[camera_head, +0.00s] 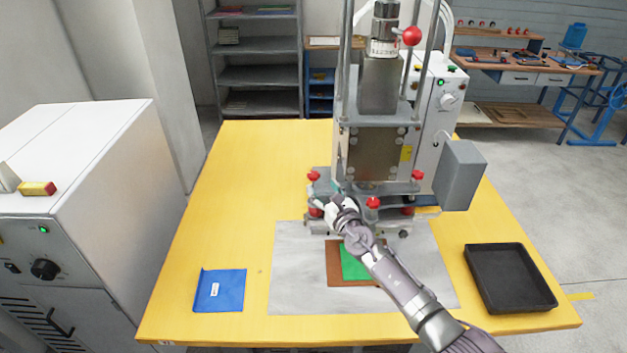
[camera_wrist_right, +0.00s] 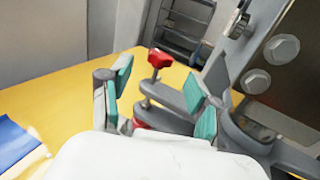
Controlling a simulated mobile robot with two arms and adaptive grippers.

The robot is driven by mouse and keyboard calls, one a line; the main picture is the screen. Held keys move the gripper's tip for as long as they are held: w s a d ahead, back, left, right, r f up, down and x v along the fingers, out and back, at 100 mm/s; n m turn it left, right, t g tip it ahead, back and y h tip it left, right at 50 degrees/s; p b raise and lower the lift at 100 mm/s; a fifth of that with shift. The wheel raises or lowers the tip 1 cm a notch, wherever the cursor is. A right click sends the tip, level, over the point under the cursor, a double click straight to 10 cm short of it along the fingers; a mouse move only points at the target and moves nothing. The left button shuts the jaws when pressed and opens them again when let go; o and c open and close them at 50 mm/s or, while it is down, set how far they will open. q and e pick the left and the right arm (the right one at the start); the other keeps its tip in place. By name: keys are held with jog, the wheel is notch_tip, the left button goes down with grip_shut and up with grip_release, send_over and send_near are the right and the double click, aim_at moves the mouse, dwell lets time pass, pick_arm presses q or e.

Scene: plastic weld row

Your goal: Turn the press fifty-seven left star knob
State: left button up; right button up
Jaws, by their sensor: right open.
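The press (camera_head: 375,150) stands at the back of the yellow table, with several red star knobs around its lower plates. A red knob (camera_head: 314,176) is at its left side. My right gripper (camera_head: 334,193) is open at the press's lower left, very close to this knob. In the right wrist view, a red star knob (camera_wrist_right: 159,58) on a grey clamp arm shows between and beyond the two teal-padded fingers of the gripper (camera_wrist_right: 158,88). I see no contact with it. Another red part (camera_wrist_right: 140,125) shows lower, partly hidden by the gripper. My left gripper is not in view.
A grey mat (camera_head: 290,285) with a brown and a green sheet lies before the press. A blue folder (camera_head: 220,290) lies left, a black tray (camera_head: 508,278) right. A grey box (camera_head: 460,175) juts out at the press's right. The table's left side (camera_head: 240,190) is clear.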

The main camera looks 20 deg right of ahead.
aim_at(316, 180)
jog(key=w, duration=0.1)
jog(key=w+b, duration=0.1)
jog(key=w, duration=0.1)
jog(key=w+b, duration=0.1)
jog(key=w, duration=0.1)
jog(key=shift+a+f, duration=0.2)
jog(key=shift+a, duration=0.15)
jog(key=shift+w+a+r+b, duration=0.15)
jog(key=shift+w+b, duration=0.4)
jog(key=shift+w, duration=0.3)
